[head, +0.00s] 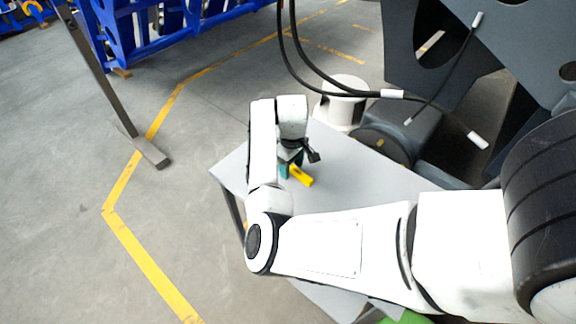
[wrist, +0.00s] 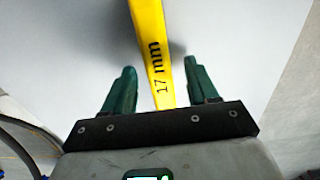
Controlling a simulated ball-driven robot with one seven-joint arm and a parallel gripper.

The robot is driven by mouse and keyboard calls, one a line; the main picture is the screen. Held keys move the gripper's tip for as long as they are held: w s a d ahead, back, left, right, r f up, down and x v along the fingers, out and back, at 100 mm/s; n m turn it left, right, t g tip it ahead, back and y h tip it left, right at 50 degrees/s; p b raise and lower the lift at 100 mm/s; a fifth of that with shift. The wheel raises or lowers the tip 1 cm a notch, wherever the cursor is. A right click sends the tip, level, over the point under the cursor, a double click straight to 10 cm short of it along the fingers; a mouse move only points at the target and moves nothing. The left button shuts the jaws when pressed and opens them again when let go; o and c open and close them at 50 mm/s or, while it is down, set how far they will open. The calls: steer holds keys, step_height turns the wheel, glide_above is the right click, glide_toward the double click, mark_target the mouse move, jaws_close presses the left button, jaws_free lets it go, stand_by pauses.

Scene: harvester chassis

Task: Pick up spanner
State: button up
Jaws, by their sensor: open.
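The spanner is a yellow bar marked "17 mm" (wrist: 150,45) in the wrist view. It runs from the top edge down between the two green fingers of my gripper (wrist: 158,85). The fingers are open, with a gap on each side of the spanner. In the head view the yellow spanner (head: 301,175) lies on the grey table (head: 360,190), just under my gripper (head: 290,168). My arm hides part of the table, and the spanner's far end is out of the wrist view.
A white round object (head: 342,100) stands behind the table. Dark chassis parts (head: 430,50) with hanging black cables (head: 330,88) rise at the right and back. A blue rack (head: 150,35) stands at the far left. The table's left part is clear.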

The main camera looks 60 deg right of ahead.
steer(key=shift+f, duration=0.25)
steer(key=shift+c, duration=0.4)
jaws_close()
